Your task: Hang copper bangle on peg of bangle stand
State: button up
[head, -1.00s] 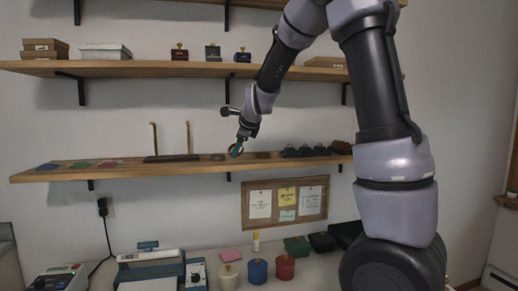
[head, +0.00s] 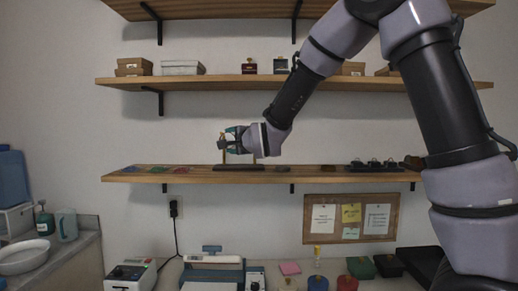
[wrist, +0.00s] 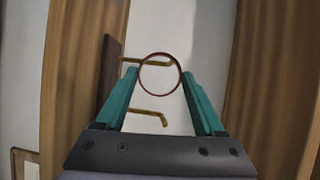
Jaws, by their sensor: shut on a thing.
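The copper bangle (wrist: 160,95) is a thin reddish-brown ring held between the teal fingertips of my gripper (wrist: 161,76). The bangle stand has a dark base (head: 238,168) and two upright brass pegs with bent ends. In the wrist view, the bangle overlaps the bent end of the upper peg (wrist: 138,60); I cannot tell whether the peg passes through the ring. The lower peg (wrist: 147,117) shows between the fingers, clear of the bangle. In the head view, my gripper (head: 233,138) is at peg height above the stand's base; the bangle cannot be made out there.
Another shelf (head: 220,83) runs above my gripper.

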jog(key=w+a+n+y, duration=0.1)
jog(key=w+a, duration=0.2)
jog(key=w, duration=0.7)
dwell(1.2)
jog(key=shift+a, duration=0.1)
jog(key=o, duration=1.3)
jog(key=shift+o, duration=0.2)
